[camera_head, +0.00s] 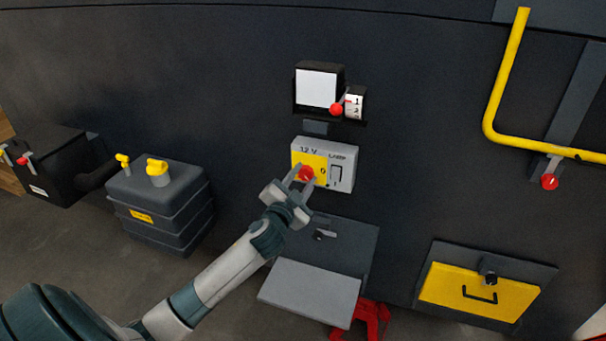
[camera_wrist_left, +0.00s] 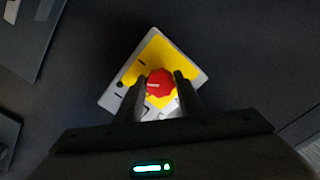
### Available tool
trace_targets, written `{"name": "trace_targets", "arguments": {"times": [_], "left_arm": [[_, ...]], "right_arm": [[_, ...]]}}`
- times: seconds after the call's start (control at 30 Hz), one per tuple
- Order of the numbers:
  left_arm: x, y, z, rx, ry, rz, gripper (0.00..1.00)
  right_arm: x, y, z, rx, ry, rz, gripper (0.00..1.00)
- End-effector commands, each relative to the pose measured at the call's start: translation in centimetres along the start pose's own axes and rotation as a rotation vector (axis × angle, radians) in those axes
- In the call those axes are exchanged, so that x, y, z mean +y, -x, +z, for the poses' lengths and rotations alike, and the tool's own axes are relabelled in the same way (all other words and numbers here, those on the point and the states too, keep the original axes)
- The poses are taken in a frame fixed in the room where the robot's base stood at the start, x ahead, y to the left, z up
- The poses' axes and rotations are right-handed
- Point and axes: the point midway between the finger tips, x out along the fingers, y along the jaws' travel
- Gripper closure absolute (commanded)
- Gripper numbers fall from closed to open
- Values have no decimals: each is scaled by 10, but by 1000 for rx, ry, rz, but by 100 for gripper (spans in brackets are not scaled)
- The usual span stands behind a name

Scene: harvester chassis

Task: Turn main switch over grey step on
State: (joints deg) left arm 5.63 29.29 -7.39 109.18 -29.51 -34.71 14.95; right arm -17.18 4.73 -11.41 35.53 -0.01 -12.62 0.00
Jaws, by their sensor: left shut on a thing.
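The main switch is a red knob (camera_head: 306,173) on the yellow half of a light grey panel (camera_head: 341,178) marked "12 V" and "LAMP". The panel is on the dark wall above the grey step (camera_head: 310,291). My left gripper (camera_head: 302,177) is at the panel, its two fingers on either side of the knob, shut on it. In the left wrist view the red knob (camera_wrist_left: 160,83) sits between the fingertips of my left gripper (camera_wrist_left: 159,85), with a pale mark on its left side. The knob's exact setting is hard to read. My right gripper does not show.
A box with a white screen (camera_head: 317,86) and a red-knobbed lever (camera_head: 336,108) is above the panel. A grey tank (camera_head: 160,205) with yellow caps stands left. A yellow drawer (camera_head: 478,292) is lower right, a yellow rail (camera_head: 497,100) upper right. The wall between is clear.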

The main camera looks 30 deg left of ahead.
Motion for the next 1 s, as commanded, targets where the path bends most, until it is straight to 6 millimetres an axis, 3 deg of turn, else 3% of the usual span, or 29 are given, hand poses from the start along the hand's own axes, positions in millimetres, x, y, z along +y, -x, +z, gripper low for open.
{"name": "trace_targets", "arguments": {"times": [0.5, 1.0], "left_arm": [[-2, 0, -2, 1, -453, 0, 88], [-1, 0, -1, 2, -608, -1, 88]], "right_arm": [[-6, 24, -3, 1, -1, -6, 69], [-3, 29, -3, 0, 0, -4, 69]]}}
